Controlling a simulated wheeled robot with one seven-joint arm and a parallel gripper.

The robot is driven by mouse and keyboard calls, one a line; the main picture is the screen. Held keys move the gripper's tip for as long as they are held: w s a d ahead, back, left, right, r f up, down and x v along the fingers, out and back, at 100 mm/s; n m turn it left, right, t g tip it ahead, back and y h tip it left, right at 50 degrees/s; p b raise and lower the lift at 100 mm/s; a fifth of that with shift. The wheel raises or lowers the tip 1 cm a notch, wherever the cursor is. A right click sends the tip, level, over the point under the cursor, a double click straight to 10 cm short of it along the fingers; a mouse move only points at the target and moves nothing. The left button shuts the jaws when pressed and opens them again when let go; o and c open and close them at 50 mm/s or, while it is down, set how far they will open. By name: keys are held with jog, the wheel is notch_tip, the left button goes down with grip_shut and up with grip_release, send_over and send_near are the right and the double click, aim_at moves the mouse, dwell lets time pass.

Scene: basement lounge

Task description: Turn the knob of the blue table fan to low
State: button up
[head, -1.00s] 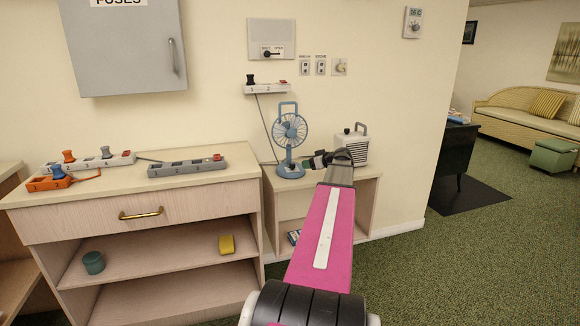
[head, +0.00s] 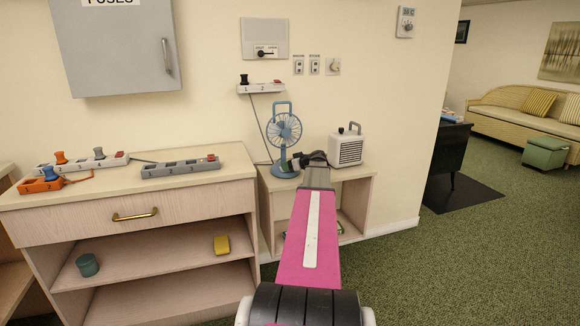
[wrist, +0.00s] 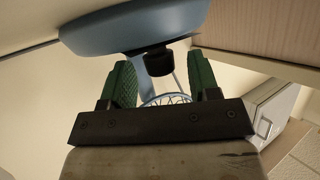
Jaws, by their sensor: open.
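The blue table fan (head: 284,134) stands upright on the low pale side table (head: 345,176), against the wall. In the wrist view its blue base (wrist: 130,25) fills the top, and a dark knob (wrist: 158,62) sticks out from it. My gripper (wrist: 160,66) is open, with one green finger on each side of the knob. I see gaps between the fingers and the knob. In the head view my gripper (head: 302,160) is at the right of the fan's base, partly hidden by my arm. The knob's setting cannot be read.
A white heater (head: 347,147) stands close to the right of my gripper. A wall-mounted power strip (head: 261,88) hangs above the fan, with a cable running down. A wooden cabinet (head: 130,195) with more power strips is at the left. Carpet is free at the right.

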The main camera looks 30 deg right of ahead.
jog(key=c, duration=0.9)
jog(key=shift+s+a+m+h, duration=0.1)
jog(key=shift+a+m+h, duration=0.05)
jog(key=shift+m+h, duration=0.25)
jog(key=m+h, duration=0.2)
jog(key=h, duration=0.1)
jog(key=shift+s+a+m+t, duration=0.1)
jog(key=shift+a+m+t, duration=0.2)
jog(key=shift+a+m+h, duration=0.15)
jog(key=shift+m+h, duration=1.45)
jog(key=shift+h, duration=0.4)
jog(key=shift+w+a+m+g+h, duration=0.1)
jog(key=shift+w+m+g+h, duration=0.05)
jog(key=shift+m+g+h, duration=0.4)
jog(key=shift+w+a+m+g+h, duration=0.1)
jog(key=shift+m+g+h, duration=0.25)
jog(key=shift+m+h, duration=0.3)
jog(key=o, duration=0.9)
jog(key=shift+d, duration=0.1)
